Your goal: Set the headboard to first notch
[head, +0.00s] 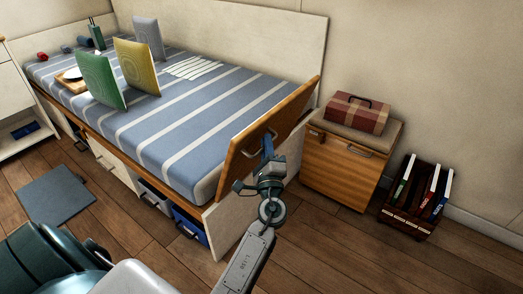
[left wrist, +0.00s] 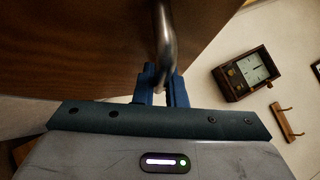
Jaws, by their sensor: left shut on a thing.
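The headboard (head: 298,108) is a brown wooden panel at the near end of the bed, tilted. It fills the upper left of the left wrist view (left wrist: 80,45). Its metal handle (left wrist: 167,38) is a curved bar, seen close up in the left wrist view. My left gripper (head: 268,149) is at the panel's outer face, and its blue fingers (left wrist: 163,88) are shut on the handle. The notches are not visible in either view. My right gripper is not in view.
The bed (head: 215,115) has a striped mattress with green, yellow and grey cushions. A wooden cabinet (head: 337,172) with a plaid case (head: 355,113) stands right of the headboard, with a book rack (head: 408,213) beyond. A clock (left wrist: 246,73) hangs on the wall.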

